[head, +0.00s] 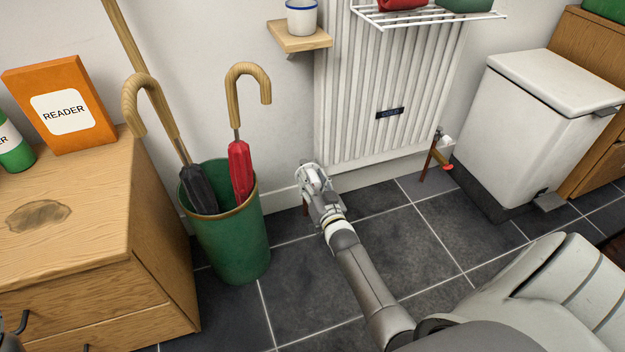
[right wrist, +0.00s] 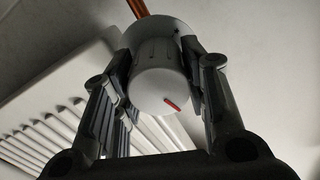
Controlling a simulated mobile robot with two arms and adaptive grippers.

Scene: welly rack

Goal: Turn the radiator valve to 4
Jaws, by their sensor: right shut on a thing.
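The radiator valve (right wrist: 160,85) is a white ribbed knob in the right wrist view, with a short red mark on its end face. No numbers are legible on it. My right gripper (right wrist: 160,80) is shut on it, one finger on each side. In the head view my right gripper (head: 313,178) is at the lower left corner of the white radiator (head: 345,110) and mostly hides the valve. The radiator also shows in the right wrist view (right wrist: 60,125). My left gripper is not clearly in view.
A green bin (head: 228,240) with umbrellas stands left of my right gripper, beside a wooden cabinet (head: 75,230). A pipe fitting with a red lever (head: 443,163) is at the radiator's right end. A white pedal bin (head: 530,120) stands further right. The tiled floor (head: 400,230) between is clear.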

